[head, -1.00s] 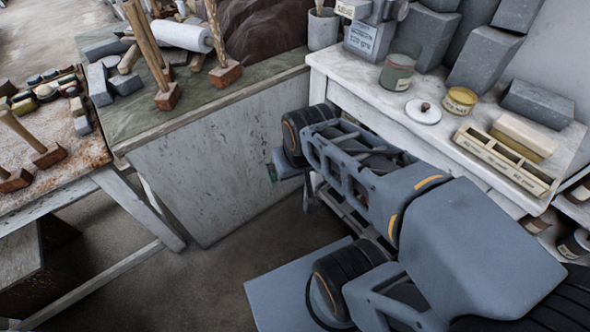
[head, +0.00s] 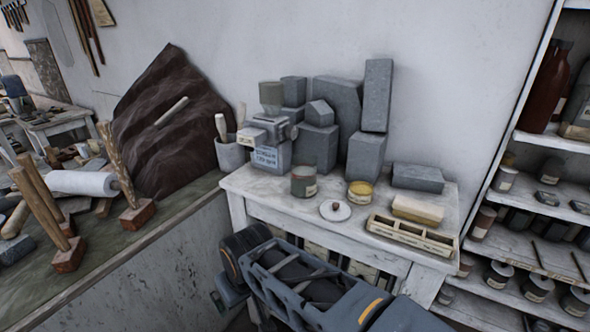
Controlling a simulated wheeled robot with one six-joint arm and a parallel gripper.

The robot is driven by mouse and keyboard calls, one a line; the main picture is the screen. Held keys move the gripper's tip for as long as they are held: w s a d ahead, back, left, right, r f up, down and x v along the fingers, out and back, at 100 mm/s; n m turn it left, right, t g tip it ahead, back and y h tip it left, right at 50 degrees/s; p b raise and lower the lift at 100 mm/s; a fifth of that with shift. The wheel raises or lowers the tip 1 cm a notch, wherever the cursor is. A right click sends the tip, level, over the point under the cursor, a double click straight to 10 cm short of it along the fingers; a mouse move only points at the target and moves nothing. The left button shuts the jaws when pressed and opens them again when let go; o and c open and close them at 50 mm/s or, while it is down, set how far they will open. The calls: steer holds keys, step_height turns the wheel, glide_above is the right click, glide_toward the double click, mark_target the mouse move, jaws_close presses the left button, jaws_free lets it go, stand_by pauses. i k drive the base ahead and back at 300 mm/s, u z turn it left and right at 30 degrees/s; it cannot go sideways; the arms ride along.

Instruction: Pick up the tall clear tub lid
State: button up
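A round white lid with a dark red knob (head: 335,211) lies flat on the white table (head: 262,188), near its front edge. Just behind and left of it stands a tall, see-through greenish tub (head: 303,182) with a pale label; its top looks uncovered. My arm reaches in from the bottom of the head view, in front of the table and below its top. My gripper (head: 226,298) is partly visible at the arm's far end, left of and lower than the lid, apart from it. Its fingers are too hidden to tell open from shut.
A yellow tin (head: 360,193) stands right of the lid. A slotted wooden tray (head: 411,234) and a cream block (head: 418,209) lie farther right. Grey blocks (head: 318,148) and a grey machine (head: 266,142) fill the back. Shelves (head: 520,245) stand at right, a green-topped bench (head: 120,240) at left.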

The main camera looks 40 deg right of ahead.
mark_target(333, 211)
steer(key=z, duration=1.15)
